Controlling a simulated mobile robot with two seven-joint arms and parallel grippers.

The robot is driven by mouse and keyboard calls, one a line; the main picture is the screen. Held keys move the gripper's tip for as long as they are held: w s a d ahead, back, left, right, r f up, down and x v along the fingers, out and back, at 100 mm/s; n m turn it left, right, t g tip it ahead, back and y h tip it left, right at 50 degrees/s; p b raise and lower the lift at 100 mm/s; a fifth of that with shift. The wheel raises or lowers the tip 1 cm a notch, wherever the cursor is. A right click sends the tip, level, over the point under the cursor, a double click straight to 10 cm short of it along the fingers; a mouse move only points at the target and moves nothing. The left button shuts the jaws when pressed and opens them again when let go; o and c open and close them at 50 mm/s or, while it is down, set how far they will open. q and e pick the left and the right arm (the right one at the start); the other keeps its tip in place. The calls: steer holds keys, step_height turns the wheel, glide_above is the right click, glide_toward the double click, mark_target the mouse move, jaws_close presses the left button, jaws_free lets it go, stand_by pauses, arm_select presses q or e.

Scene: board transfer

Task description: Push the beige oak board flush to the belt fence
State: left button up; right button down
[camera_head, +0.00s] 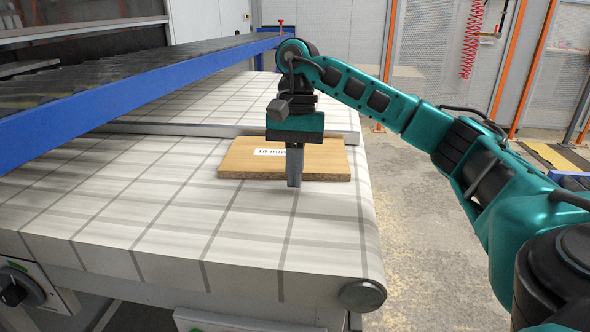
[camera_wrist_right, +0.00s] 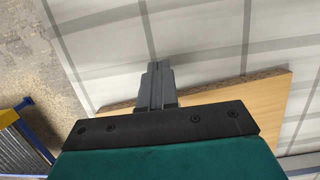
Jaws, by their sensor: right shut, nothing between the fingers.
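The beige oak board (camera_head: 330,160) lies flat on the belt (camera_head: 150,205), with a white label on top, partly hidden by my gripper. Its far edge is close to the pale belt fence (camera_head: 205,130); I cannot tell if a gap is left. My right gripper (camera_head: 294,183) points down, shut and empty, with its fingertips at the board's near edge; contact is not clear. In the right wrist view the shut fingers (camera_wrist_right: 154,75) reach past the edge of the board (camera_wrist_right: 262,100) over the belt. My left gripper is not in view.
A blue-framed roller conveyor (camera_head: 130,95) runs along the left above the belt. The belt's rounded end with a roller cap (camera_head: 362,295) is at the near right. The belt in front of the board is clear. A mesh fence (camera_head: 435,55) stands behind.

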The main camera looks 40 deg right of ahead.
steer(key=p+v, duration=0.2)
steer(key=v, duration=0.1)
steer(key=p+v, duration=0.1)
steer(key=p, duration=0.1)
steer(key=shift+s+a+r, duration=0.3)
steer(key=shift+a+r, duration=0.1)
steer(key=shift+r, duration=0.1)
steer(key=shift+p+v, duration=0.75)
steer(key=shift+v, duration=0.05)
steer(key=shift+s+a, duration=0.1)
steer(key=shift+a, duration=0.05)
